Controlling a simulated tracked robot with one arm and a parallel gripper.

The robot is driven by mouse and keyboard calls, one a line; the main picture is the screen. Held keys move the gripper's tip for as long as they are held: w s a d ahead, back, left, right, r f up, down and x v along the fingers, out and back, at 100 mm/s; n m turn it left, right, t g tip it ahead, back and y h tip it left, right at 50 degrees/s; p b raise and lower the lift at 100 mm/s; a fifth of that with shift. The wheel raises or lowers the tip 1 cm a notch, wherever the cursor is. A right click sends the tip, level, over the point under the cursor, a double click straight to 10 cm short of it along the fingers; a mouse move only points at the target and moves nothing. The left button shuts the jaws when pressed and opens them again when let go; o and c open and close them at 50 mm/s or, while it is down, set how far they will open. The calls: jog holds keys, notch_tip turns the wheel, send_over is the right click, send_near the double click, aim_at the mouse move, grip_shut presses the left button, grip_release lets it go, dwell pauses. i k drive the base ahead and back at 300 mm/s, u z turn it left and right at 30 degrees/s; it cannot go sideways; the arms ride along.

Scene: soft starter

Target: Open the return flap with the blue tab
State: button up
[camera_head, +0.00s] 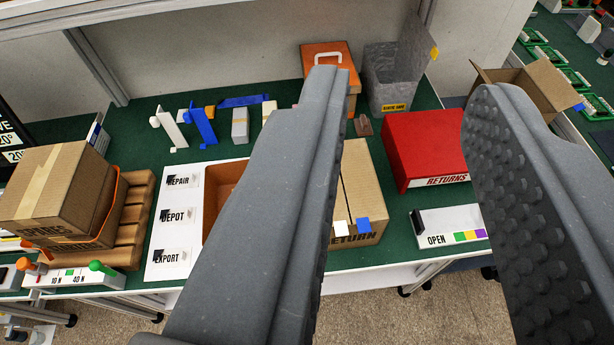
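A cardboard box marked "RETURN" (365,190) stands on the green bench top between my fingers in the picture. A blue tab (364,225) and a white tab (341,227) show at its front top edge. Its top looks closed, with a seam running front to back. My left finger hides the box's left part. My gripper (410,85) is open, with nothing between its fingers. The fingers loom large and near the camera; their exact height above the box cannot be told.
A red "RETURNS" box (422,145) and a white "OPEN" panel (450,226) stand right of the carton. Behind are an orange case (320,55) and a grey bin (390,80) with a raised lid. An open carton (545,85) stands right. A strapped carton (50,185) sits left.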

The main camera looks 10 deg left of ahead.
aim_at(366, 205)
jog(key=z, duration=1.5)
jog(key=k, duration=1.4)
jog(key=u, duration=0.9)
jog(key=i, duration=1)
jog(key=z, duration=0.05)
